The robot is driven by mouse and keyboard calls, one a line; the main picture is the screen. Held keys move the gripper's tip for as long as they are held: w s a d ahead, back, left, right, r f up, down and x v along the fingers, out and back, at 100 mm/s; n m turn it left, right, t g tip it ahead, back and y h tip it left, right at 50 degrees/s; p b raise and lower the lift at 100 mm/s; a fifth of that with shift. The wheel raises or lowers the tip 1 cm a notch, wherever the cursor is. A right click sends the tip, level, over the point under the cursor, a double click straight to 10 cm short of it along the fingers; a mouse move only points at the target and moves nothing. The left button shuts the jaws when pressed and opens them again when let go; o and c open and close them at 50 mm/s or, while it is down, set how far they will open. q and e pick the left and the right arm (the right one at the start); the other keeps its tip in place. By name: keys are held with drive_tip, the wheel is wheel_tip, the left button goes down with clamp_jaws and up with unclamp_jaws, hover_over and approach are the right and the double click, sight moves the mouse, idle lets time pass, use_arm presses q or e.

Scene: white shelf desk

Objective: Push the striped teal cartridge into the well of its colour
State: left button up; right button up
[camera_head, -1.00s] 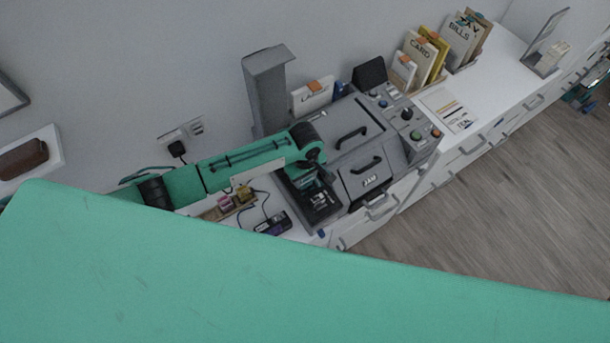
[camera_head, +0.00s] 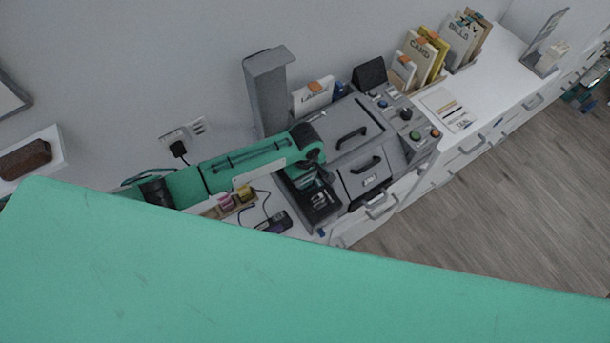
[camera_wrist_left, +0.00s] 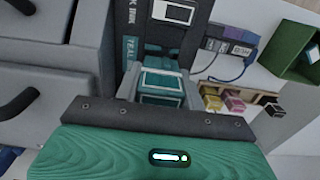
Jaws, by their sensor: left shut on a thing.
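The striped teal cartridge (camera_wrist_left: 161,84), teal with pale bands, is between the fingers of my left gripper (camera_wrist_left: 158,88) in the left wrist view. The gripper is shut on it. The cartridge is over the dark ink panel (camera_wrist_left: 150,40), beside a teal label reading TEAL (camera_wrist_left: 131,48). The well under it is hidden, and I cannot tell how deep the cartridge sits. A white-framed well (camera_wrist_left: 174,12) shows farther up the panel. In the head view my left gripper (camera_head: 316,186) is low at the dark ink bay (camera_head: 322,207). My right gripper is not in view.
Pink and yellow cartridges (camera_head: 237,199) stand in a holder left of the bay. A dark labelled device (camera_head: 273,222) with a cable lies near the counter edge. The grey machine (camera_head: 365,140) with black handles adjoins the bay. A grey post (camera_head: 268,90) rises behind my arm.

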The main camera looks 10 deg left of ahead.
use_arm(q)
drive_tip(key=shift+f+b, duration=0.6)
drive_tip(key=shift+f, duration=0.85)
drive_tip(key=o, duration=1.1)
drive_tip(key=shift+c, duration=0.2)
wheel_tip(320, 180, up, 14)
drive_tip(key=b, duration=0.3)
drive_tip(key=shift+f, duration=0.1)
drive_tip(key=shift+f, duration=0.1)
